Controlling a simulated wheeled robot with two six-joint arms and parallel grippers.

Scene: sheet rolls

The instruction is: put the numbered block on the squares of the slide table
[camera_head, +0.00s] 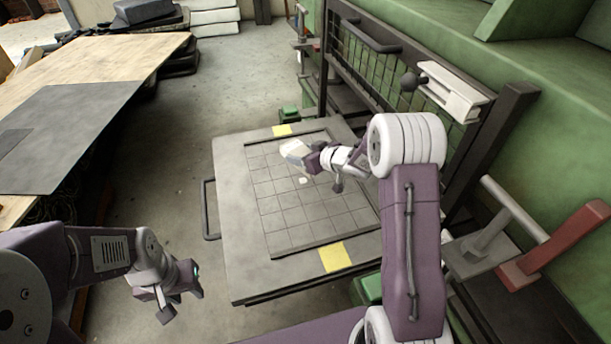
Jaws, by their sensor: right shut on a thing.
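The slide table (240,240) is a grey plate with a grid of squares (290,218) and a yellow patch at its near and far ends. My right gripper (304,157) is over the far part of the grid, shut on a pale block (294,150). I cannot make out a number on the block, nor whether it touches the squares. A small white spot (304,181) shows on the grid near the gripper. My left gripper (184,290) is left of the slide table, over the floor, away from the block; its jaw opening is unclear.
A wooden table with a dark sheet (70,125) stands at the left. A black mesh guard with a handle (370,35) and a green machine (560,110) border the slide table on the right. A red lever (555,245) sticks out there. Floor between the tables is clear.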

